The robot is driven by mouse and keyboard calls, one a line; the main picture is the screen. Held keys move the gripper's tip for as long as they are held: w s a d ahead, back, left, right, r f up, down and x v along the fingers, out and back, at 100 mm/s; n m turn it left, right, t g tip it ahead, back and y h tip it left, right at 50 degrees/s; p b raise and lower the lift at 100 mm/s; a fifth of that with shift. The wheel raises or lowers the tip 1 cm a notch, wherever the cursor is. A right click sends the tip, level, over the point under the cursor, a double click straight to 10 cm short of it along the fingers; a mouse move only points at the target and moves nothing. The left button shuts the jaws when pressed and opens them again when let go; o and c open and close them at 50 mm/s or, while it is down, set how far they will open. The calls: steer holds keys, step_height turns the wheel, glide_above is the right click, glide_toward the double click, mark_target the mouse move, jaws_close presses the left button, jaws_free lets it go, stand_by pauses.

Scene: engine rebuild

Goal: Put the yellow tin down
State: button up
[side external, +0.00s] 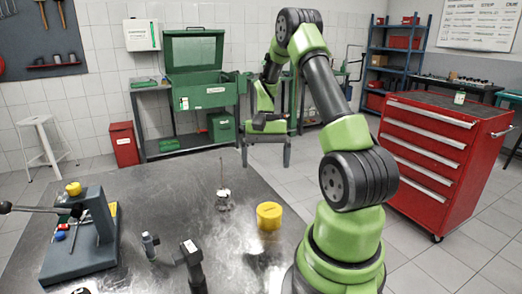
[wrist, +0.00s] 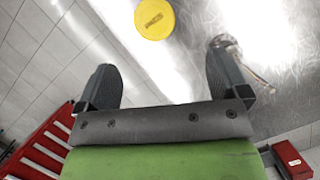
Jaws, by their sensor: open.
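The yellow tin (side external: 269,216) is a short round tin standing upright on the metal table near its right edge. In the wrist view the tin (wrist: 154,19) shows at the top, lid towards the camera, beyond my fingertips. My gripper (side external: 265,158) is open and empty, with its fingers pointing down. In the side view it appears above and behind the tin, apart from it. In the wrist view the two dark fingers of my gripper (wrist: 161,68) are spread wide with nothing between them.
The metal table (side external: 180,180) has a small part with a thin upright rod (side external: 223,196) left of the tin. A grey lever press (side external: 88,240) stands at the left. Dark tools (side external: 193,268) stand near the front. A red drawer cabinet (side external: 430,150) is at the right.

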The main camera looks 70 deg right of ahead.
steer(key=w+a+r+n+t+h, duration=0.3)
steer(key=a+r+n, duration=0.1)
steer(key=a+r, duration=0.8)
steer(key=s+a+r+n+t, duration=0.2)
steer(key=s+a+n, duration=0.1)
steer(key=a, duration=0.3)
steer(key=s+a+r+n+t+y, duration=0.1)
steer(key=s+a+r+n+t, duration=0.2)
steer(key=s+a, duration=0.2)
steer(key=shift+a, duration=0.85)
